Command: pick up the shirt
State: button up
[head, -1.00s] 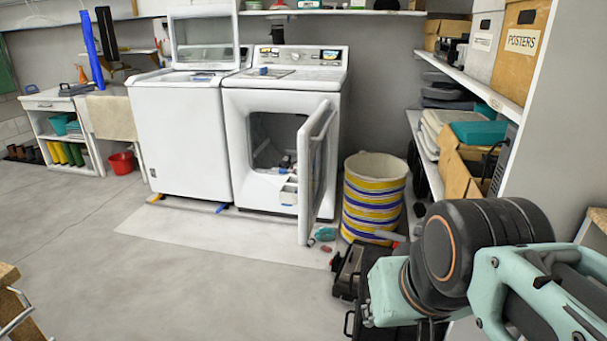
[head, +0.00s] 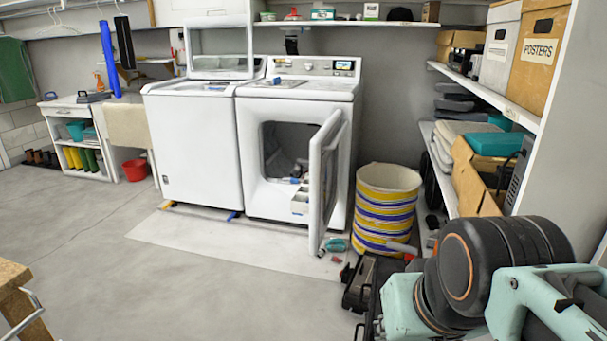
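I cannot make out a shirt for certain. A green panel or cloth (head: 15,70) hangs at the far left, and I cannot tell which it is. A few small items lie in and by the open mouth of the white front-loading machine (head: 290,208), too small to identify. My arm comes in at the lower right, in front of the shelving. My gripper's fingers do not show, so I cannot see whether it holds anything.
The machine's door (head: 325,180) stands open. A striped basket (head: 385,210) stands right of it, with dark cases (head: 362,285) on the floor in front. Shelving (head: 480,82) lines the right side. A wooden stool (head: 20,300) is lower left. The floor (head: 170,275) between is clear.

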aim_at(296, 171)
jog(key=i+j+u, duration=0.2)
jog(key=i+j, duration=0.4)
jog(key=i+j+u, duration=0.25)
jog(key=i, duration=0.2)
jog(key=i+j+u, duration=0.25)
jog(key=i, duration=0.2)
jog(key=i+u, duration=0.15)
jog(key=i, duration=1.05)
jog(key=i+z, duration=0.25)
jog(key=i, duration=0.3)
jog(key=i+j+z, duration=0.25)
jog(key=i, duration=0.25)
